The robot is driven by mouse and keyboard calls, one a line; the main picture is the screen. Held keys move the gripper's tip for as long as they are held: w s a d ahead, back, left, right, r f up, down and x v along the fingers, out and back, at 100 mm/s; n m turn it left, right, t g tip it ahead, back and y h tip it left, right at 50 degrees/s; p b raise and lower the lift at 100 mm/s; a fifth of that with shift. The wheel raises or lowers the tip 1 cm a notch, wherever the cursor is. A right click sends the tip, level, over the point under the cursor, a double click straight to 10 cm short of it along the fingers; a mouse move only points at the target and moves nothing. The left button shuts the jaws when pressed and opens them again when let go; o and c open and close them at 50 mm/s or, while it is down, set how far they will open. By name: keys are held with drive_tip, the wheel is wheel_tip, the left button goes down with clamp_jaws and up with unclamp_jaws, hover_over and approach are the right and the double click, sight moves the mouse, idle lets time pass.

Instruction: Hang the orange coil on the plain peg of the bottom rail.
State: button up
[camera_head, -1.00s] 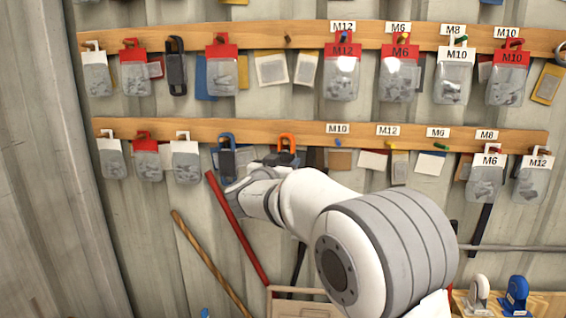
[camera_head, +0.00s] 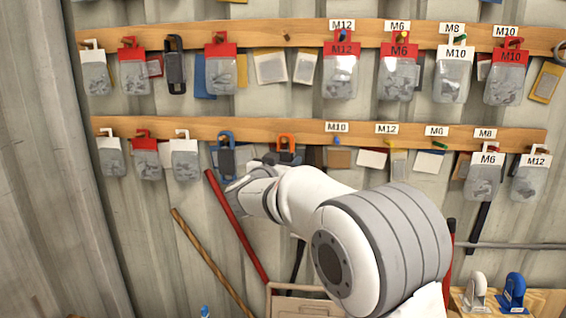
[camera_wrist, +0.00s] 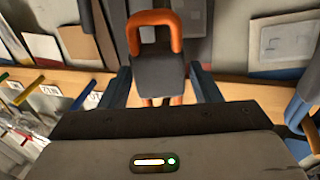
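The orange coil (camera_head: 286,140) is an orange loop with a dark grey body. In the head view it is upright at the bottom rail (camera_head: 205,126), left of the M10 label. In the wrist view the coil (camera_wrist: 157,72) shows close up, its orange loop towards the top of the picture. My gripper (camera_wrist: 159,72) has one dark finger on each side of the grey body. The fingers are very close to it; I cannot tell whether they press on it. The plain peg is not visible, and the coil's contact with any peg is hidden.
A blue coil (camera_head: 226,141) hangs close on the left. White and red tagged bags hang further left. Coloured pegs under M10, M12 and M6 labels show to the right, with cards (camera_head: 372,159) behind. A red bar (camera_head: 237,225) leans below my wrist.

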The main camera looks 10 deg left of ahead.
drive_tip(key=shift+o, duration=1.2)
drive_tip(key=b+v, duration=0.2)
drive_tip(key=v, duration=0.5)
drive_tip(key=s+d+f+n+g+y, duration=0.1)
drive_tip(key=s+d+f+g, duration=0.4)
drive_tip(key=s+d, duration=0.4)
drive_tip(key=s+d+f+n+g+y, duration=0.1)
drive_tip(key=s+d+f+g, duration=0.3)
drive_tip(key=s+d+f, duration=0.4)
drive_tip(key=s+d+f+n+g+y, duration=0.1)
drive_tip(key=s+d+f+g, duration=0.4)
drive_tip(key=s+d, duration=0.5)
drive_tip(key=s+f+y, duration=0.1)
drive_tip(key=s+f, duration=0.1)
drive_tip(key=s, duration=0.5)
drive_tip(key=shift+s+g+y, duration=0.3)
drive_tip(key=shift+y, duration=0.1)
